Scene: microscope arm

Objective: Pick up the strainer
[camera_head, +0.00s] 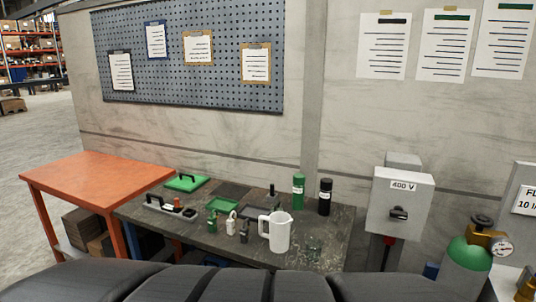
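I cannot pick out the strainer with certainty among the small items on the dark worktable (190,235). A small green item (212,222) and a small white item (231,224) stand near the table's middle, too small to identify. My gripper is not in view.
Green (298,191) and black (325,197) bottles stand behind the pitcher. An orange table (90,178) adjoins left; a 400 V box (400,202) and gas cylinder (467,265) stand right.

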